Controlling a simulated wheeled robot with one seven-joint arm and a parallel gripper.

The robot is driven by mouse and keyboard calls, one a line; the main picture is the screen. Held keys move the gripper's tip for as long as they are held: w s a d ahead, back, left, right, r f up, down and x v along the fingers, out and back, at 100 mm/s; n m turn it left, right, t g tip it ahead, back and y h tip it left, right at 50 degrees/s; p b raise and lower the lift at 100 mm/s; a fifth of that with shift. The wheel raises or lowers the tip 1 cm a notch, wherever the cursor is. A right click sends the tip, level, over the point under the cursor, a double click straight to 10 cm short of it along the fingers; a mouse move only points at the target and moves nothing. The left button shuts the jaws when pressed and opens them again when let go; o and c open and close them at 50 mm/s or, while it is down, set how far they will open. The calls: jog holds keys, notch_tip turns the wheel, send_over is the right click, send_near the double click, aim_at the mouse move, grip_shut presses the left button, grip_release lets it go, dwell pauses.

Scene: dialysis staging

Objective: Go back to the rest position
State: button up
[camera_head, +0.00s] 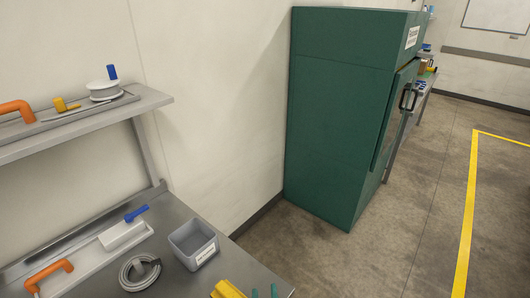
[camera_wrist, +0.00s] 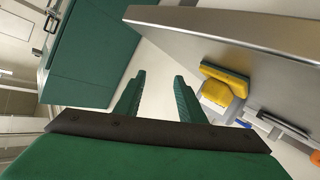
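My gripper (camera_wrist: 158,90) shows two green fingers spread apart with nothing between them in the wrist view. The rest of my arm is out of view there.
The bench holds a grey bin (camera_head: 193,243), a coiled grey hose (camera_head: 139,272) and a white tray (camera_head: 86,262) with an orange-handled item. A shelf (camera_head: 90,128) overhangs the bench's back. A tall green cabinet (camera_head: 335,120) stands beyond. Floor at right (camera_head: 420,220) is clear, with yellow tape.

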jog(key=s+d+f, duration=0.1)
jog(key=s+f, duration=0.1)
jog(key=s, duration=0.5)
jog(key=s+d+f, duration=0.1)
jog(key=s+d, duration=0.1)
jog(key=s, duration=0.5)
jog(key=s+a+r+m, duration=0.1)
jog(key=s+m, duration=0.1)
jog(key=s, duration=0.6)
jog(key=s+a+r+m, duration=0.2)
jog(key=s, duration=0.6)
jog(key=shift+r+t, duration=0.25)
jog(key=shift+t, duration=0.05)
jog(key=shift+w+a, duration=0.15)
